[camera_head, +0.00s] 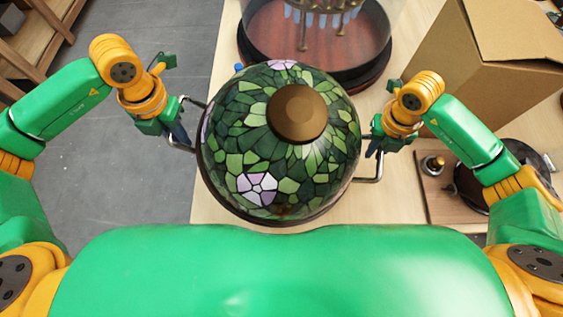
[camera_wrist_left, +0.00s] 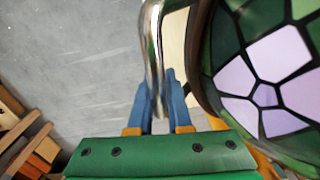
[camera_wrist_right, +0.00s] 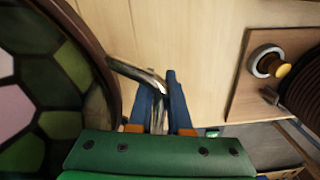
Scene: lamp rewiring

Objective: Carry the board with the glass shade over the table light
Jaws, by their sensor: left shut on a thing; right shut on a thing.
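The glass shade (camera_head: 255,135), a green leaded dome with pale purple flowers and a brown cap, sits on a round board whose dark rim (camera_head: 240,214) shows below it. My left gripper (camera_head: 181,136) is shut on the board's left metal handle (camera_wrist_left: 153,40). My right gripper (camera_head: 374,146) is shut on the right metal handle (camera_wrist_right: 138,74). The board hangs level between both grippers, in front of my body and above the table. I cannot make out the table light for certain; the shade and board hide what lies beneath them.
A glass-walled display with a dark red round base (camera_head: 365,75) stands behind the shade. A cardboard box (camera_head: 475,95) is at the back right. A small wooden plate (camera_head: 437,205) with a knob and a dark round thing lies right. Grey floor (camera_head: 120,185) is left of the pale table (camera_head: 400,195).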

